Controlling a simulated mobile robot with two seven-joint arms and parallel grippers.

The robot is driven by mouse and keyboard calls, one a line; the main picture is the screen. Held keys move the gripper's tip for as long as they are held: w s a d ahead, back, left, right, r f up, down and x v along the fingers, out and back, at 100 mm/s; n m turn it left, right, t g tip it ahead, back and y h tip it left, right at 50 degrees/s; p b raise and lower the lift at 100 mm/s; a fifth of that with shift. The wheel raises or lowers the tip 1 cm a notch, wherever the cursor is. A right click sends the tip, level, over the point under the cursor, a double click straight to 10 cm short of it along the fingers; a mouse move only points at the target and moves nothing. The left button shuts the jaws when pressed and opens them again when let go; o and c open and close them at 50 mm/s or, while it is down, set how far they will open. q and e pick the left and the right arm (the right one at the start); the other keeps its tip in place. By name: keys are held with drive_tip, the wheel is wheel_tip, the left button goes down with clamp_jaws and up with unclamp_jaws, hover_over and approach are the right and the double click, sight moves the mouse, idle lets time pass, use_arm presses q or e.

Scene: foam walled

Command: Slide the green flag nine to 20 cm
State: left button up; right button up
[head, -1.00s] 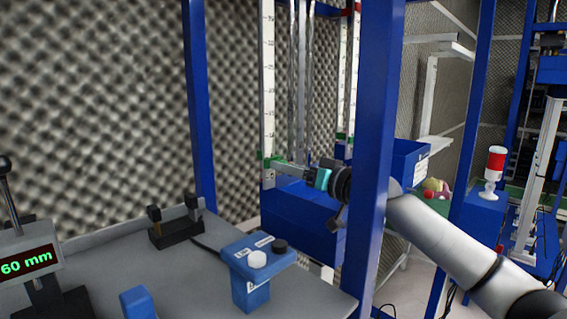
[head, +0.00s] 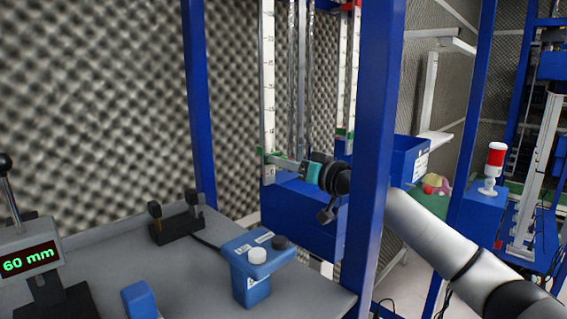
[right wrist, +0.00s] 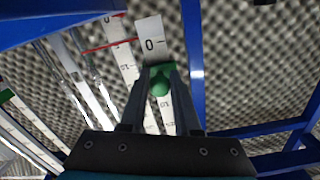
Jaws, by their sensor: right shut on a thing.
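A green flag (head: 267,162) sits at the lower part of a tall white scale (head: 268,90) with black marks, behind the blue posts. My right gripper (head: 280,163) reaches it from the right, level with the flag. In the right wrist view the two fingers (right wrist: 160,95) are shut on the green flag (right wrist: 160,82), with a white plate marked 0 (right wrist: 151,45) just beyond their tips. The fingers partly hide the flag, and the exact reading beside it is too small to tell. My left gripper is out of view.

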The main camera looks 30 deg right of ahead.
clamp_jaws()
idle(0.8)
wheel_tip(320, 180, up, 15)
drive_tip(key=p, duration=1.1)
drive_tip(key=shift+r, duration=0.15)
drive_tip(key=o, duration=0.8)
unclamp_jaws()
drive_tip(key=shift+c, duration=0.2)
drive_tip(key=shift+s, duration=0.1)
